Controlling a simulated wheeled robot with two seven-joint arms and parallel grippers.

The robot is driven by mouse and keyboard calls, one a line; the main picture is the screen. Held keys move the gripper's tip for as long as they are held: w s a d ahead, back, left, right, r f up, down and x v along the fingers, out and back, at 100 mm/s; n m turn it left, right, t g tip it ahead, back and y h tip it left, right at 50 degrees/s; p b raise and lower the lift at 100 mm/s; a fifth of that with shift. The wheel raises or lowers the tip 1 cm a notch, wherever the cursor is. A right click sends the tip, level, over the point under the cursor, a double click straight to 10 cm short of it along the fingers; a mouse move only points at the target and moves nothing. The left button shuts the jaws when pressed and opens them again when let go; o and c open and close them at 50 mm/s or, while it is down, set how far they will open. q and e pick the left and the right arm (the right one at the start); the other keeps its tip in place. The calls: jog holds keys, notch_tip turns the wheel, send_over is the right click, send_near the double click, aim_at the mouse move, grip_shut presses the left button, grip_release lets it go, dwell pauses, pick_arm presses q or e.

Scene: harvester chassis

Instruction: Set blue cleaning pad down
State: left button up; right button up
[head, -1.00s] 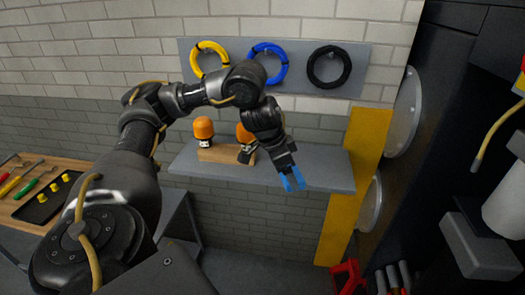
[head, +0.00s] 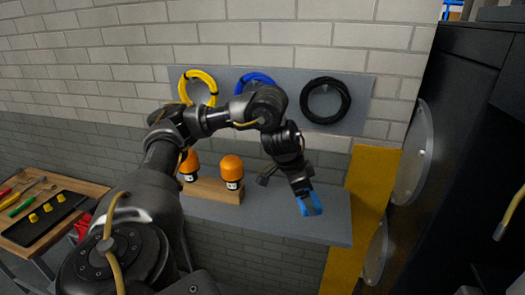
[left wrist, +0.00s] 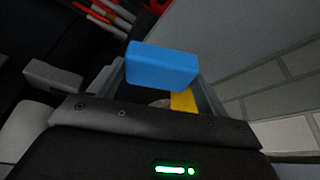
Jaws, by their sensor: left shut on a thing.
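A blue cleaning pad (head: 314,207) is between the fingertips of my left gripper (head: 308,200). The gripper is shut on it, and its fingers hide part of it in the head view. The pad shows as a plain blue block in the left wrist view (left wrist: 162,65). In the head view it is over the right part of the grey shelf (head: 268,222). I cannot tell whether it touches the shelf. My right gripper is not in view.
Two orange-topped items stand on a wooden block (head: 210,190) left of the gripper. Yellow, blue and black (head: 325,100) coils hang on the panel behind. A yellow post (head: 360,205) borders the shelf's right end. Bare shelf shows around the pad.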

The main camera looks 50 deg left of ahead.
pick_arm(q)
jog(key=shift+a, duration=0.15)
jog(key=w+a+f, duration=0.2)
jog(key=w, duration=0.1)
jog(key=w+a+f+b, duration=0.1)
jog(key=w+a+f, duration=0.4)
jog(key=w+f, duration=0.1)
jog(key=shift+w+a+f+b, duration=0.1)
jog(key=shift+a+f+b, duration=0.15)
jog(key=shift+a+b, duration=0.15)
jog(key=shift+w+a+f, duration=0.15)
jog(key=shift+w+f, duration=0.15)
jog(key=shift+f, duration=0.05)
jog(key=shift+w+a+f, duration=0.1)
jog(key=shift+a+f, duration=0.1)
jog(key=shift+f, duration=1.55)
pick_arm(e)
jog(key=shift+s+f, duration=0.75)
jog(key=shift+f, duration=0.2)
pick_arm(q)
jog(key=o, duration=0.9)
